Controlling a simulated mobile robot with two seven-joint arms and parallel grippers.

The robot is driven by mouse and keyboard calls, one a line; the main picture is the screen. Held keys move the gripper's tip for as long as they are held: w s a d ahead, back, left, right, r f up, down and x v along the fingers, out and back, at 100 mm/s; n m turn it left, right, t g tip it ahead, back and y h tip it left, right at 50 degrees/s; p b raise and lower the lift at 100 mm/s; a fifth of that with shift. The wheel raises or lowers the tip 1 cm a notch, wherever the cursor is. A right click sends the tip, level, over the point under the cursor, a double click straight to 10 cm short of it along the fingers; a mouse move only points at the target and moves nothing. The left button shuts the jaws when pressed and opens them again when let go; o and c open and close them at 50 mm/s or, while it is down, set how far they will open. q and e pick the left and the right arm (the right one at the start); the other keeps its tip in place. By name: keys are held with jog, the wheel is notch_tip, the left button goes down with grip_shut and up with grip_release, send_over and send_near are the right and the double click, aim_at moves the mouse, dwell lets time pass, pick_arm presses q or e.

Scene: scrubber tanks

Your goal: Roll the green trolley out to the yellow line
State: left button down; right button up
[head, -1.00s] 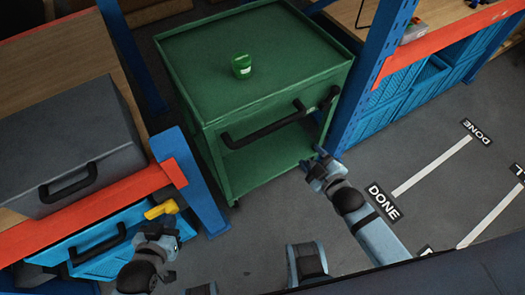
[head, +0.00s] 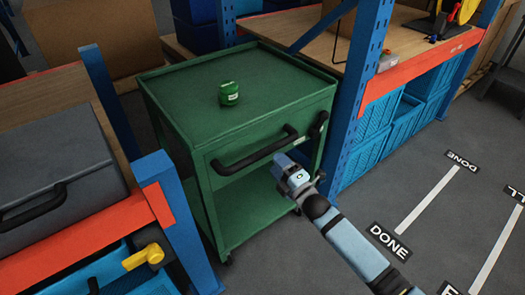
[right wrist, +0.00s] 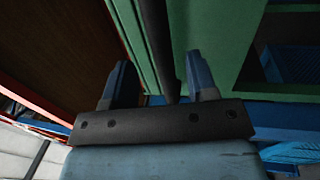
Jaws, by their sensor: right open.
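The green trolley (head: 232,125) stands between two blue-and-orange racks, with an open lower shelf and a caster at its near corner. A black bar handle (head: 252,155) runs across its front. My right gripper (head: 283,165) is at the trolley's front, just below the right part of the handle. In the right wrist view its two fingers (right wrist: 160,88) are apart, and a black bar (right wrist: 156,40) shows between them; I cannot tell whether they touch it. My left gripper is out of view. The floor lines I see are white; no yellow line shows.
A green container (head: 229,94) sits on the trolley top. The left rack's blue post (head: 178,220) and the right rack's post (head: 355,95) stand close on either side. Grey floor with white lines and DONE labels (head: 390,241) lies open to the right.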

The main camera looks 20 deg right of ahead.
jog(key=b+x, duration=0.1)
jog(key=x, duration=0.6)
jog(key=shift+w+a, duration=0.15)
jog(key=shift+w, duration=0.25)
jog(key=shift+c, duration=0.5)
jog(key=shift+s, duration=0.1)
grip_shut()
